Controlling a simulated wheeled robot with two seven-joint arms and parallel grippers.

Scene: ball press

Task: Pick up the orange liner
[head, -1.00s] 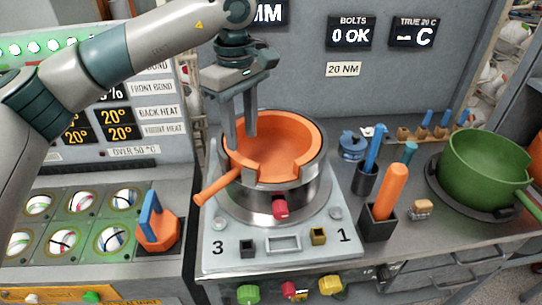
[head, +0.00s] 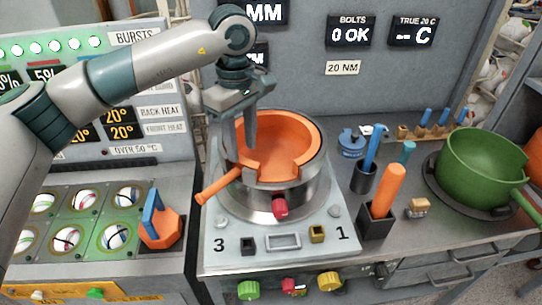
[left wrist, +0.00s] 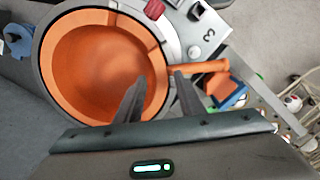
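The orange liner (head: 290,143) is a bowl with a notch in its front rim. It sits inside a round metal pot (head: 312,186) on the grey press plate, and an orange handle (head: 217,187) sticks out to the front left. My left gripper (head: 240,146) points down at the liner's left rim. In the left wrist view, the liner (left wrist: 95,65) fills the left side. The left gripper (left wrist: 160,78) is open there, with one finger over the bowl's inside and the other just outside the rim near the handle. Contact cannot be told. My right gripper is not in view.
A green pot (head: 478,170) stands at the right. A black holder (head: 376,222) with an orange-handled tool and a blue-handled tool stand right of the press. An orange block with a blue handle (head: 158,228) and a tray of balls (head: 72,220) lie left.

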